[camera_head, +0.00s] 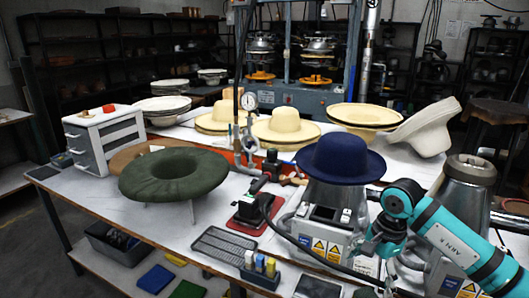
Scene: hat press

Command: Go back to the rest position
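A teal arm (450,235) of mine, marked ARM R, comes in from the lower right. It bends at a joint beside a navy hat (342,158) and turns down in front of the machines. My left arm and gripper are not in view. The navy hat sits on a metal form at the centre right, apart from the arm's upper joint. A green ring-shaped cushion (172,170) stands at the left of the table (95,205).
Cream hats (285,125) stand at the table's back. A tilted cream hat (425,128) is at the back right. A second metal form (466,185) stands close behind my arm. A small drawer cabinet (105,140) is at the left. A black tray (222,245) lies in front.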

